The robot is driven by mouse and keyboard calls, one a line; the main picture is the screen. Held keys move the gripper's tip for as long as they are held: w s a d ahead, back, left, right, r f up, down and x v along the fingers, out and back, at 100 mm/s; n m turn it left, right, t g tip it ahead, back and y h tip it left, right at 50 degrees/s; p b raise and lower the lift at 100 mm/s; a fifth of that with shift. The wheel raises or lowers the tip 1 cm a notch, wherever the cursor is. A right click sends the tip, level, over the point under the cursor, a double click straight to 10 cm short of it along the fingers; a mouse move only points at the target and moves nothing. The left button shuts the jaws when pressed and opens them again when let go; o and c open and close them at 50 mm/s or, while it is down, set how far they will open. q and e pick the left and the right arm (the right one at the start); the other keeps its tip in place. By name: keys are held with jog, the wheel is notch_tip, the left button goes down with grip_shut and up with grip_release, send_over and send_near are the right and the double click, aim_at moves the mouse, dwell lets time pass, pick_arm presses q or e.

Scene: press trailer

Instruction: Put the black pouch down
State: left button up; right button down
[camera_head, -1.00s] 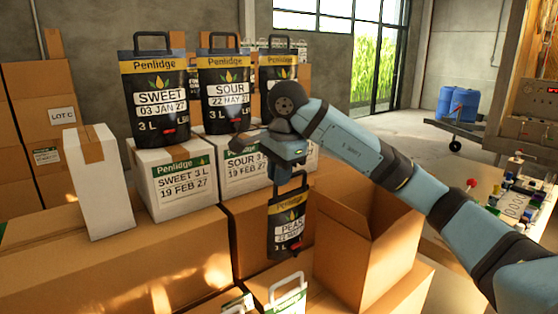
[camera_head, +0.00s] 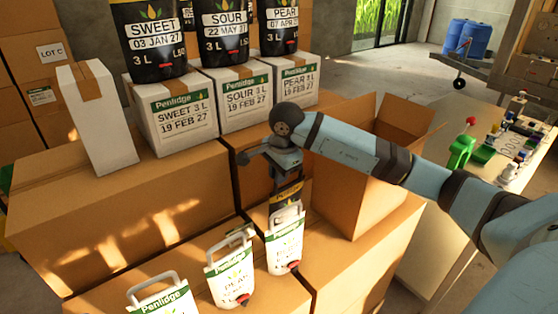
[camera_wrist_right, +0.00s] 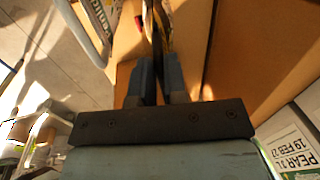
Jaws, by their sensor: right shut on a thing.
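My right gripper (camera_head: 284,172) points down and is shut on the handle of the black pouch (camera_head: 288,194). The pouch hangs below the fingers, just behind a white pouch (camera_head: 285,242). Only its dark top and yellow band show in the head view; its lower part is hidden, so I cannot tell whether it touches the carton top. In the right wrist view the fingers (camera_wrist_right: 158,78) are close together, with a dark strip of the pouch between and beyond them. My left gripper is not in view.
More white pouches (camera_head: 231,275) stand in front on the cartons. An open carton (camera_head: 350,195) is right of the gripper. White boxes (camera_head: 245,103) bearing black pouches (camera_head: 222,35) stand behind. A bench (camera_head: 455,185) with small items is at the right.

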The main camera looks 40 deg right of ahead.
aim_at(277, 196)
jog(key=shift+f+p, duration=0.3)
jog(key=shift+f, duration=1.45)
jog(key=c, duration=1.6)
grip_release()
jog(key=o, duration=0.5)
jog(key=shift+c, duration=0.2)
